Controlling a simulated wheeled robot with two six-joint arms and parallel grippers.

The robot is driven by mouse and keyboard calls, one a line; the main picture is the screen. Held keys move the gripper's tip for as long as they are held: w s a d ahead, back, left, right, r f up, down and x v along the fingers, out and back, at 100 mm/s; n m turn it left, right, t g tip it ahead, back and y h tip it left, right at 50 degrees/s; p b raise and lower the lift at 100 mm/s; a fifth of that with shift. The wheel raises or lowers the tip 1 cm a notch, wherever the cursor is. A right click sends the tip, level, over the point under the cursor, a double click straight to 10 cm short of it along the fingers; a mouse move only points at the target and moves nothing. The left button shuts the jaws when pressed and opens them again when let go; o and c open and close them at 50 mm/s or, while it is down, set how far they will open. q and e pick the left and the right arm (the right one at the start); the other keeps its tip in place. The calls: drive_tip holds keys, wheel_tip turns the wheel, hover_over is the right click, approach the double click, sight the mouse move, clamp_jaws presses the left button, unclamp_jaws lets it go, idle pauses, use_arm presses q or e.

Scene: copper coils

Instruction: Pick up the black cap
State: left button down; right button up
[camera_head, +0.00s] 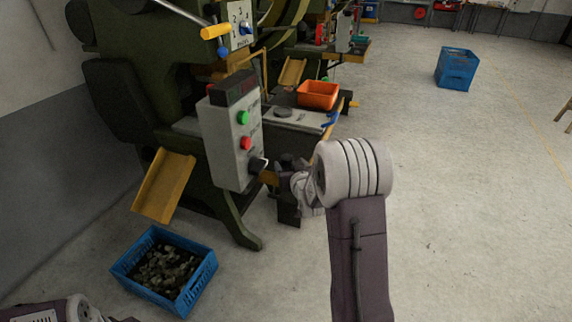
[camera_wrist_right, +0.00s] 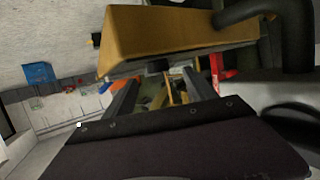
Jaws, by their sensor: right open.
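A small dark round disc (camera_head: 283,113) lies flat on the grey press table, in front of the orange bin; it may be the black cap, but it is too small to be sure. My right gripper (camera_head: 282,165) is beside the lower right of the control box, nearer to me and lower than the disc. In the right wrist view its two fingers (camera_wrist_right: 162,92) stand apart with nothing held between them. The disc cannot be made out in that view. Part of my left arm shows at the bottom left of the head view; its gripper is out of view.
The control box (camera_head: 232,130) has green and red buttons and a black knob. An orange bin (camera_head: 318,94) stands on the press table. A blue crate (camera_head: 205,277) of metal pieces is on the floor. A yellow part (camera_wrist_right: 165,40) is close above my right fingers.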

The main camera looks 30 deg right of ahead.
sight(288, 158)
drive_tip(key=b+x, duration=0.1)
drive_tip(key=x, duration=0.4)
drive_tip(key=shift+w+d, duration=0.2)
drive_tip(key=shift+d, duration=0.05)
drive_tip(key=shift+r, duration=0.15)
clamp_jaws()
